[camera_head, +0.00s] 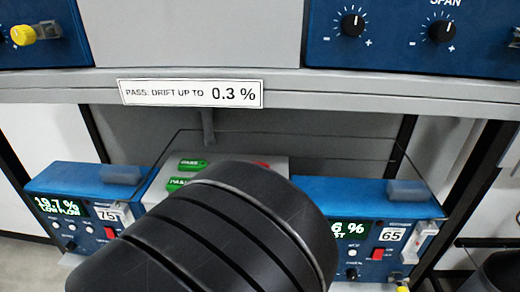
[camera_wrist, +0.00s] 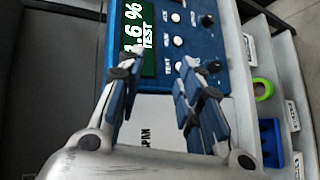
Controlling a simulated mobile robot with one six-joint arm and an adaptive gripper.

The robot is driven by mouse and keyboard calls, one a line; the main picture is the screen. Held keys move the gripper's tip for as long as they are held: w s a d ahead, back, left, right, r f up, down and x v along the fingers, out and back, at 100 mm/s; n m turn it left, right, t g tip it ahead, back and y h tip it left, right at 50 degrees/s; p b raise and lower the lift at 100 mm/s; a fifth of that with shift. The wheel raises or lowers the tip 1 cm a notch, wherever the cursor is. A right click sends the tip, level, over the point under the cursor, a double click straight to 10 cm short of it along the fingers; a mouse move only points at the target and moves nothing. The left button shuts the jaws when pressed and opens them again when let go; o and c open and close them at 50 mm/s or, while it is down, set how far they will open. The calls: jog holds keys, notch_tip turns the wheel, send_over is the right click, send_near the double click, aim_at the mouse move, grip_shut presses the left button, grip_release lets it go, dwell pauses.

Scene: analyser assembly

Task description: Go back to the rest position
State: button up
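My gripper (camera_wrist: 160,60) shows in the wrist view with its two blue-padded fingers apart and nothing visible between them. It is in front of a blue analyser (camera_wrist: 207,43) whose green display (camera_wrist: 135,40) reads a value ending in .6 % and TEST. Round white buttons run beside the display. Whether the fingertips touch the panel I cannot tell. In the head view a black link of my arm hides the gripper and part of the blue analyser labelled 65 (camera_head: 365,200), whose partly hidden display ends in 6 %.
Another blue analyser labelled 75 (camera_head: 75,185) stands left, reading 19.7 % LOW FLOW. A pale box (camera_head: 160,180) with green PASS tags (camera_head: 192,165) is between them. A grey shelf (camera_head: 400,98) with a drift sign (camera_head: 190,93) runs above. A green ring (camera_wrist: 262,88) lies right in the wrist view.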

jog(key=s+d+r+m+g+y, duration=0.5)
jog(key=s+d+m+g+y, duration=0.25)
jog(key=s+d, duration=0.35)
jog(key=r+t+y, duration=0.2)
jog(key=r, duration=0.1)
jog(key=r+t+y, duration=0.1)
jog(key=t, duration=0.1)
jog(key=shift+s+a+r+m+y, duration=0.1)
jog(key=shift+a+r+m+y, duration=0.15)
jog(key=shift+r+m+y, duration=0.1)
